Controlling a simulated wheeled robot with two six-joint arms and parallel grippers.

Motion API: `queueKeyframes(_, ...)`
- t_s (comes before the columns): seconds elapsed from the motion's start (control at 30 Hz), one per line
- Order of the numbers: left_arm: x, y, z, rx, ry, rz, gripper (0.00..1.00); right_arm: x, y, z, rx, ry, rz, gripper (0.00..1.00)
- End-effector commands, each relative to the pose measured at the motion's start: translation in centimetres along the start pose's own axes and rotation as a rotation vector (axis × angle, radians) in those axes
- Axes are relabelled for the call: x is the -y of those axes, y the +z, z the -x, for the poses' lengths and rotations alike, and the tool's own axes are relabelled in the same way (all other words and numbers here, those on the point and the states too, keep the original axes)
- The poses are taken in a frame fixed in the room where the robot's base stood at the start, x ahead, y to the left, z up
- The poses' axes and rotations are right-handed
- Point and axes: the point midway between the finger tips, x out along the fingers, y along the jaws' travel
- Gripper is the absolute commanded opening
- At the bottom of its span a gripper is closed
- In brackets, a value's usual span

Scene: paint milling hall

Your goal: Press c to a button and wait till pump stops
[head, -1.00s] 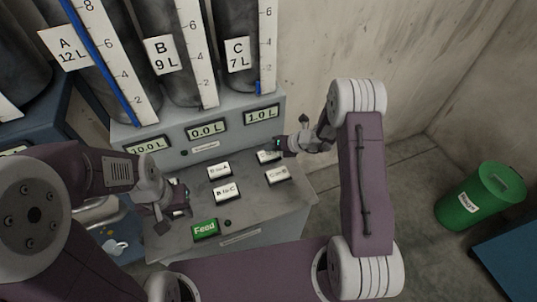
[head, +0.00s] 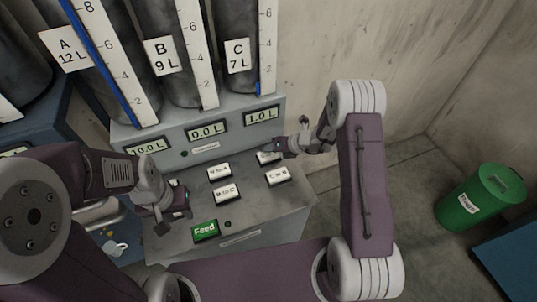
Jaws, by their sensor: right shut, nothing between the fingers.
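The sloped grey panel (head: 262,212) carries white buttons and a green Feed button (head: 205,231). The upper right white button (head: 266,159) is partly covered by my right gripper (head: 270,150), and its label is unreadable. My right gripper is shut and empty, its tips at this button; I cannot tell if it is pressed in. Below are the C to B button (head: 277,176) and the B to C button (head: 227,194). Displays read 10.0 L (head: 146,148), 0.0 L (head: 206,131) and 1.0 L (head: 261,115). My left gripper (head: 175,217) appears open and empty at the panel's left edge.
Tanks marked A 12 L (head: 66,48), B 9 L (head: 160,56) and C 7 L (head: 237,56) stand behind the panel. A green bin (head: 470,200) stands on the floor at right, near a blue surface (head: 512,254). The floor between panel and bin is clear.

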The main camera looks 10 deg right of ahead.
Motion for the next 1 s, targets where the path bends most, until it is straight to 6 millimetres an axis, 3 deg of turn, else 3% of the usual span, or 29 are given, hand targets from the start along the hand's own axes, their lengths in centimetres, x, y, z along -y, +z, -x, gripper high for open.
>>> queueKeyframes(1.0,0.0,0.1,-0.9,0.000,0.000,0.000,0.36,0.4,-0.4,-0.6,0.000,0.000,0.000,0.00)
